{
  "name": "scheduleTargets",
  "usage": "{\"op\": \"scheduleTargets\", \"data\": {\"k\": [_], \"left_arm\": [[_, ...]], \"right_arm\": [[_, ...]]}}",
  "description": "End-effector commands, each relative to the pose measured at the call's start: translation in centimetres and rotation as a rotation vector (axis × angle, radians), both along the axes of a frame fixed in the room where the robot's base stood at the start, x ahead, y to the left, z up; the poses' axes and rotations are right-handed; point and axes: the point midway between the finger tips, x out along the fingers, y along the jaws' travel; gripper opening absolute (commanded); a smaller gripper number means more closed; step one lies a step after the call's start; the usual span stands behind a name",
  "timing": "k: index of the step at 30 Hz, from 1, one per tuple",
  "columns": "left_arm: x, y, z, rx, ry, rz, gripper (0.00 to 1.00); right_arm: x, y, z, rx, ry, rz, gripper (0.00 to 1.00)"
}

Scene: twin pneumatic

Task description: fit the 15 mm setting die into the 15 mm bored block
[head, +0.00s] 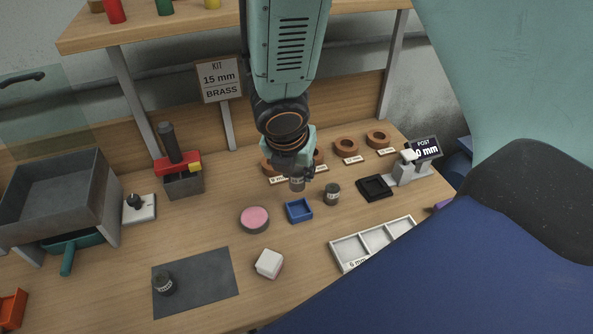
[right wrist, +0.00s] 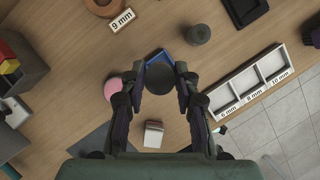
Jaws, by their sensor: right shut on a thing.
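My right gripper (head: 298,176) comes down from the top of the head view. It is shut on a dark grey cylindrical die (head: 297,185), whose size marking I cannot read. In the right wrist view the die (right wrist: 160,79) shows as a dark round face between the fingers, over the blue tray (right wrist: 160,56). Several brown ring-shaped bored blocks stand along the back, including one at the far right (head: 377,138); their small labels are mostly unreadable in the head view. A block labelled 9 mm (right wrist: 104,6) shows in the right wrist view. My left gripper is not in view.
Another dark cylinder (head: 332,194) stands right of the blue tray (head: 299,211). A pink-topped disc (head: 254,219), a white block (head: 268,263) and a sectioned white tray (head: 341,250) are nearer. A third cylinder (head: 164,283) sits on the grey mat (head: 211,283). A sign (head: 219,78) reads 15 mm BRASS.

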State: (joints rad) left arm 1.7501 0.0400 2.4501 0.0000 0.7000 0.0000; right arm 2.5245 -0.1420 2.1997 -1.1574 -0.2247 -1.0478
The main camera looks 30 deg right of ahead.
Motion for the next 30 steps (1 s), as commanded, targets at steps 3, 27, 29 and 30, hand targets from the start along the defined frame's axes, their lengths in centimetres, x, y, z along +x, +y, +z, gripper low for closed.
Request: {"op": "scheduleTargets", "data": {"k": [3,27,29,30], "left_arm": [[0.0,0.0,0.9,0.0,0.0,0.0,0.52],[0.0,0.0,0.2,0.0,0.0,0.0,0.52],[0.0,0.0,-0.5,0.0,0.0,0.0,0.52],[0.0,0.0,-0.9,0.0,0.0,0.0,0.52]], "right_arm": [[0.0,0.0,1.2,-0.001,-0.001,-0.001,0.0],[-2.3,-3.5,2.9,0.007,0.0,-0.961,0.0],[-2.8,-3.2,2.7,0.007,0.001,-1.148,0.0],[-3.2,-2.9,2.6,0.008,0.002,-1.264,0.0]]}}
